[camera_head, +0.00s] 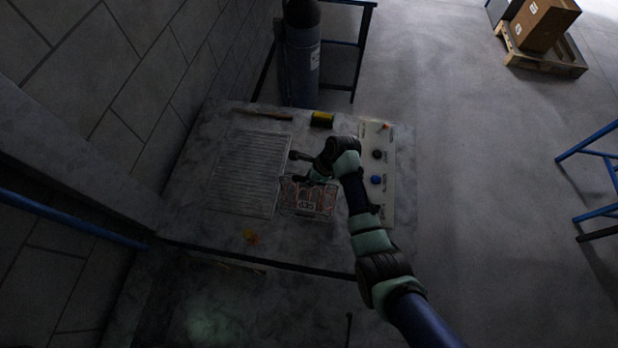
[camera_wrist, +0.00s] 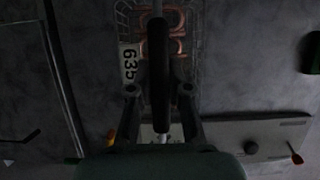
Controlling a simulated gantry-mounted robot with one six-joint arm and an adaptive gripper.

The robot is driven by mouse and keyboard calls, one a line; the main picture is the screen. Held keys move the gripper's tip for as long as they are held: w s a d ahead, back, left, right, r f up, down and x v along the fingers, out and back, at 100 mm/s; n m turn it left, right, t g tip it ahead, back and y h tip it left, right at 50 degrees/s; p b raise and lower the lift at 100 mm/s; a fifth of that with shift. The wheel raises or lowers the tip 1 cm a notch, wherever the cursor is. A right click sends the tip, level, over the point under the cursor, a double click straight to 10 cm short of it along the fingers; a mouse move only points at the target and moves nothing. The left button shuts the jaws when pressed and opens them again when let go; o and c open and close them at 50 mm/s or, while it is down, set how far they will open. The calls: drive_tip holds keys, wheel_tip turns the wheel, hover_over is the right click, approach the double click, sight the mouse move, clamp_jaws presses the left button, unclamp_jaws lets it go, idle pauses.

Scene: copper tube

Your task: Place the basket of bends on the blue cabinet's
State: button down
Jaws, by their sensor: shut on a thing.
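A wire basket (camera_head: 308,208) holding copper-coloured bends is over the grey worktop, right of a ribbed rack. It also shows at the top of the wrist view (camera_wrist: 196,50), with a white label reading 635 and copper bends (camera_wrist: 172,20) inside. My gripper (camera_head: 300,180) is at the basket's upper edge in the head view. In the wrist view my gripper (camera_wrist: 159,93) is shut on the basket, around a dark bar that looks like its handle. I cannot tell whether the basket touches the worktop. No blue cabinet can be clearly made out.
The worktop (camera_head: 195,215) carries the ribbed rack (camera_head: 248,172), a yellow-black block (camera_head: 322,119), a small yellow item (camera_head: 251,236) and a pale panel with knobs (camera_head: 377,180). A blue cylinder (camera_head: 302,70) stands behind. Open floor lies to the right.

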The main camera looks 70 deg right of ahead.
drive_tip(key=c, duration=1.5)
unclamp_jaws()
drive_tip(key=shift+f, duration=0.1)
drive_tip(key=o, duration=0.4)
drive_tip(key=p+v, duration=0.2)
drive_tip(key=v, duration=1)
